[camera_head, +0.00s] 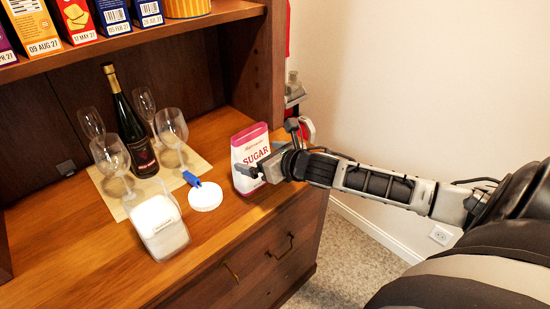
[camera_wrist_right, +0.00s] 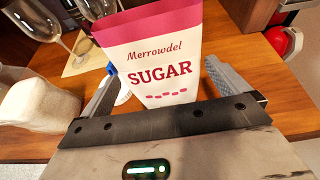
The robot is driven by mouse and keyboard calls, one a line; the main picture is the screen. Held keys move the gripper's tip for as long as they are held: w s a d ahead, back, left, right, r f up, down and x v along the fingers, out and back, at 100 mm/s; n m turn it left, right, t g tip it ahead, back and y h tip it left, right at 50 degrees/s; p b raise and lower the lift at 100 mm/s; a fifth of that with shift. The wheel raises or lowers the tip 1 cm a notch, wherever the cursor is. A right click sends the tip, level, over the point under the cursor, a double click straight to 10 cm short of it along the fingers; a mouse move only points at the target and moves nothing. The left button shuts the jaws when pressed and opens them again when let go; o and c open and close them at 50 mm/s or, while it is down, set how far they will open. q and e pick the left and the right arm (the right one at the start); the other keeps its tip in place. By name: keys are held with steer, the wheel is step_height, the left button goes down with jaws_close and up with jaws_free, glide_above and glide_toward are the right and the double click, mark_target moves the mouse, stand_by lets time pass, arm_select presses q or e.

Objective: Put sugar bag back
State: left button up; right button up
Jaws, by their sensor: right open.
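The sugar bag (camera_head: 250,155), white with pink bands and the word SUGAR, stands upright on the wooden counter near its right end. In the right wrist view the bag (camera_wrist_right: 155,60) sits between the two fingers of my right gripper (camera_wrist_right: 165,90). The fingers are open, one on each side of it, with a gap visible at the right finger. In the head view my right gripper (camera_head: 262,172) is at the bag's front right side and hides part of its lower face. My left gripper is in neither view.
A clear container of white powder (camera_head: 160,228), a white round lid (camera_head: 205,196) and a blue clip (camera_head: 191,179) are left of the bag. A wine bottle (camera_head: 130,125) and several glasses stand on a mat behind. Boxes line the shelf (camera_head: 120,42) above.

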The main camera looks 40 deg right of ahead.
steer(key=v, duration=0.6)
steer(key=s+a+f+m+g+y, duration=0.1)
steer(key=s+a+f+m, duration=0.7)
steer(key=m, duration=0.9)
steer(key=s+a+f+m+g, duration=0.2)
steer(key=s+a+f+m, duration=0.5)
steer(key=a+m, duration=0.5)
steer(key=s+m, duration=0.1)
steer(key=m, duration=0.4)
steer(key=shift+a+f+y, duration=0.3)
steer(key=shift+f+y, duration=0.1)
